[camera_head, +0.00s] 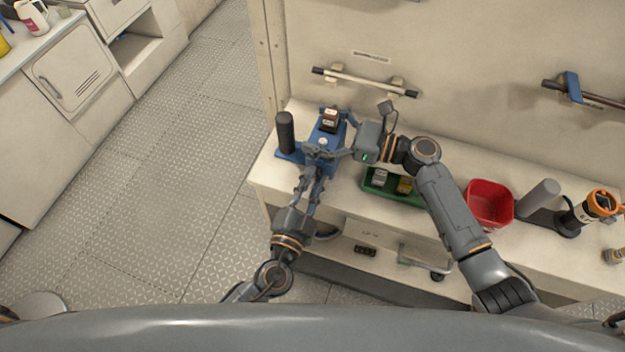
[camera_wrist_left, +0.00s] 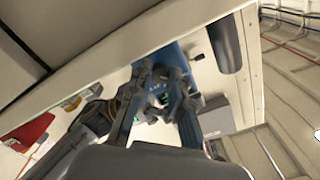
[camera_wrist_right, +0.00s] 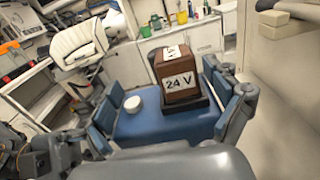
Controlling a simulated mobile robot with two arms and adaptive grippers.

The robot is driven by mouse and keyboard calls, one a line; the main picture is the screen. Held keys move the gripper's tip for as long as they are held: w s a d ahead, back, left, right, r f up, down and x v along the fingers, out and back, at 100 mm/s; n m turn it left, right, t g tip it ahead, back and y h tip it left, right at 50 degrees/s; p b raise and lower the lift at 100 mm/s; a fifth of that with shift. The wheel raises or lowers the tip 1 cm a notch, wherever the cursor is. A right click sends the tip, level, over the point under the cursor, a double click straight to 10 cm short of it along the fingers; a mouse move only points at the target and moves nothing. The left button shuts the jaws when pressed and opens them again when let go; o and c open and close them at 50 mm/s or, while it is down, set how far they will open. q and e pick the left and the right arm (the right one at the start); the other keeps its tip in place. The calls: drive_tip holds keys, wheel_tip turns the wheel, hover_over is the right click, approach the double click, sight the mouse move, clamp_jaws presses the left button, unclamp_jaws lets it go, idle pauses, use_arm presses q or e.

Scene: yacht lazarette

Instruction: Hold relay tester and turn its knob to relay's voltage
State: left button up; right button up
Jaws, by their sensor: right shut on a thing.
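The relay tester is a blue box (camera_wrist_right: 165,122) with a round white knob (camera_wrist_right: 133,104) on top. A brown relay (camera_wrist_right: 176,74) marked "24 V" sits in its dark socket. In the head view the tester (camera_head: 325,137) is at the left end of the bench. My right gripper (camera_wrist_right: 170,115) is shut on the tester, one finger on each side. My left gripper (camera_head: 314,168) points at the tester from the front, close to the knob (camera_head: 322,142). Its fingers (camera_wrist_left: 160,90) are apart, and the knob shows clear of them in the right wrist view. The knob's setting is too small to read.
A dark upright cylinder (camera_head: 285,132) stands left of the tester. A green tray (camera_head: 378,190) with relays lies to the right, partly under my right arm. A red bin (camera_head: 489,204) and a grey cylinder (camera_head: 540,194) stand further right. A rail (camera_head: 365,80) is on the wall behind.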

use_arm(q)
clamp_jaws()
drive_tip(key=m, duration=0.4)
drive_tip(key=shift+m, duration=0.3)
drive_tip(key=m, duration=0.4)
drive_tip(key=shift+m, duration=0.3)
drive_tip(key=m, duration=0.4)
drive_tip(key=shift+m, duration=2.4)
